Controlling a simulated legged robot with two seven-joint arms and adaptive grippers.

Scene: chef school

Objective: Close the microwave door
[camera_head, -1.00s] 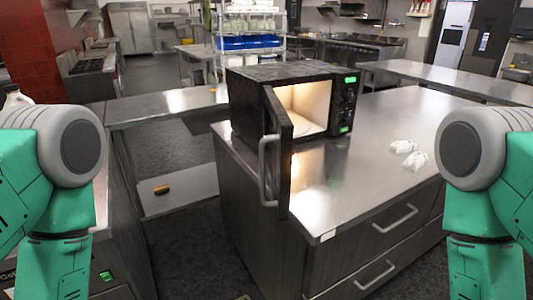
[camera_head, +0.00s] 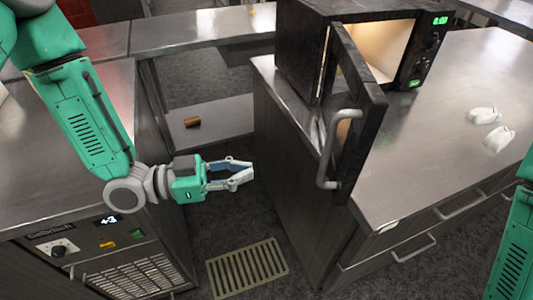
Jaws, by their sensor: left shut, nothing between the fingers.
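The black microwave (camera_head: 302,45) stands on the steel-topped counter, with its lit inside showing. Its door (camera_head: 362,115) is open and swung out toward me, past the counter's edge. The door's grey bar handle (camera_head: 331,150) faces left. My left gripper (camera_head: 250,172) is left of the handle and apart from it, over the floor gap between the counters. Its fingers are shut and empty. My right arm shows only as a green link at the right edge; its gripper is out of view.
The steel counter top (camera_head: 440,135) is clear right of the door except for small white crumpled items (camera_head: 497,138). A left counter unit (camera_head: 60,140) with a control panel stands below my left arm. A floor grate (camera_head: 247,268) lies between. A low shelf (camera_head: 225,125) is behind.

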